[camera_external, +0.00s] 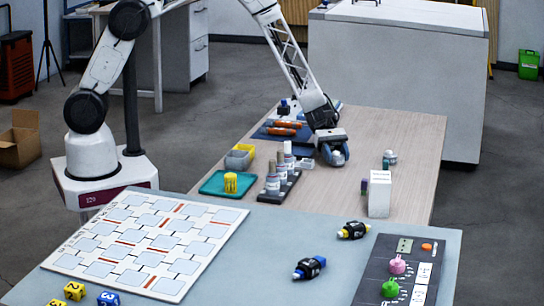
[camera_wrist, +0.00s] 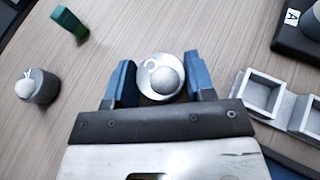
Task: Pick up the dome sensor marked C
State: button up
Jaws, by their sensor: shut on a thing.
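My gripper (camera_external: 334,152) is low over the wooden table, right of the blue mat. In the wrist view its two blue fingers (camera_wrist: 161,76) are shut on a dome sensor (camera_wrist: 168,80) with a silver round base and a pale dome. A curved mark like a C shows on its base, partly readable. The fingers stand on both sides of it; whether it touches the table is unclear. Another dome sensor (camera_wrist: 36,87) stands apart at the left of the wrist view, its mark not clearly readable; a small sensor-like thing (camera_external: 391,156) shows in the external view.
A green block (camera_wrist: 70,24) lies near the other sensor. A grey compartment tray (camera_wrist: 263,94) and a dark block labelled A (camera_wrist: 300,30) are at the right. A bottle rack (camera_external: 281,185), teal tray (camera_external: 215,185) and white box (camera_external: 379,195) stand nearer the front.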

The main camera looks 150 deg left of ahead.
jog(key=shift+r, duration=0.45)
notch_tip(320, 180, up, 2)
jog(key=s+d, duration=0.3)
jog(key=d, duration=0.1)
jog(key=s+d, duration=0.3)
jog(key=d, duration=0.2)
jog(key=s+d+r, duration=0.1)
jog(key=s+d, duration=0.1)
jog(key=d, duration=0.2)
jog(key=shift+s+d+r, duration=0.1)
jog(key=shift+s+d, duration=0.05)
jog(key=shift+s, duration=0.25)
